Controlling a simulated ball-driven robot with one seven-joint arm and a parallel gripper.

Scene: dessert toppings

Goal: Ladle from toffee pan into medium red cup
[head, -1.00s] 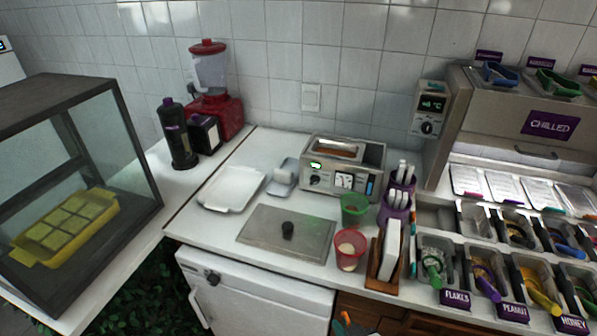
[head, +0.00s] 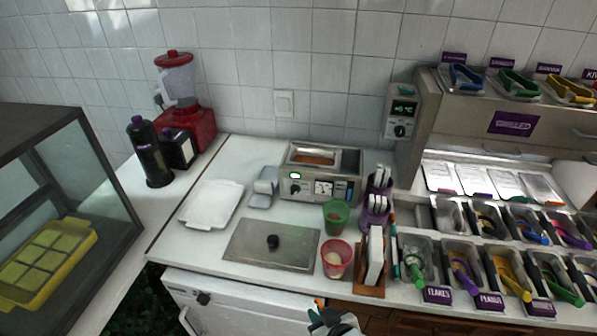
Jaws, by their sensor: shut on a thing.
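The red cup (head: 338,270) stands upright on the counter's front edge, with pale contents. The warmer (head: 322,187) behind it holds a pan (head: 313,158) with brown contents, which I take for the toffee pan. My gripper (head: 320,308) shows only partly at the bottom edge, in front of and below the red cup. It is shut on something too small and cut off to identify. No ladle can be made out clearly.
A green cup (head: 336,218) stands between the red cup and the warmer. A napkin holder (head: 372,285) and purple cup stack (head: 376,215) are close on the right. A metal lid (head: 265,258) lies left. Topping bins (head: 462,262) fill the right side.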

